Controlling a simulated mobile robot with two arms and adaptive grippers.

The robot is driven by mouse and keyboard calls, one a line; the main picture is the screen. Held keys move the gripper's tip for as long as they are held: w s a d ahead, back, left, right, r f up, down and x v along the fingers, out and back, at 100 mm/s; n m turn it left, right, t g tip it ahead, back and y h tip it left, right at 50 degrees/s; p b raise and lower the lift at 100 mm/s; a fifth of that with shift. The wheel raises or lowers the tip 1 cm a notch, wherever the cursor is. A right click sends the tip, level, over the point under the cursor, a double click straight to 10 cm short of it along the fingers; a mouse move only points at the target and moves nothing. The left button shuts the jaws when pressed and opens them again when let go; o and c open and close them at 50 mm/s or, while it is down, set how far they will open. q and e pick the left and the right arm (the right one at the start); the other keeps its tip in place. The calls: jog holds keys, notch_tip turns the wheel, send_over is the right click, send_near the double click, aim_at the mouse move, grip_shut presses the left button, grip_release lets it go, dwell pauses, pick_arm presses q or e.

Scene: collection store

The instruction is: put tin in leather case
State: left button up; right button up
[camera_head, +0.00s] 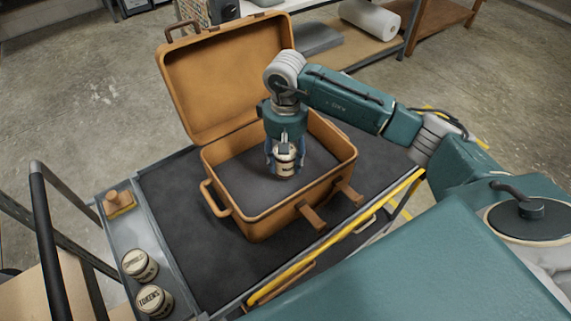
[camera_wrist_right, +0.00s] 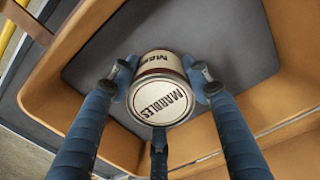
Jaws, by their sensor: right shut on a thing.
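The open tan leather case (camera_head: 250,222) stands on a dark cart top, its lid (camera_head: 226,82) raised at the back. My right gripper (camera_head: 285,158) points down inside the case opening, shut on a round cream tin (camera_head: 286,168). In the right wrist view the tin (camera_wrist_right: 160,98) reads "MARBLES" and sits between the blue fingers of the gripper (camera_wrist_right: 159,88). The dark case floor (camera_wrist_right: 240,50) is below it; I cannot tell whether the tin touches it. My left gripper is not in view.
Two more cream tins, one (camera_head: 139,265) above another labelled "TOKENS" (camera_head: 154,301), stand in the grey side tray (camera_head: 112,238) at left. A wooden-handled brush-like item (camera_head: 118,205) lies there too. A yellow rail (camera_head: 330,245) runs along the cart's near edge. A shelf with a white roll (camera_head: 370,18) stands behind.

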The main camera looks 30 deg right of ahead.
aim_at(286, 168)
notch_tip(286, 168, down, 3)
jog(key=shift+f+p, duration=0.1)
jog(key=shift+p, duration=0.4)
jog(key=shift+f, duration=0.1)
jog(key=shift+f, duration=0.15)
jog(key=o, duration=1.4)
jog(key=shift+o, duration=0.2)
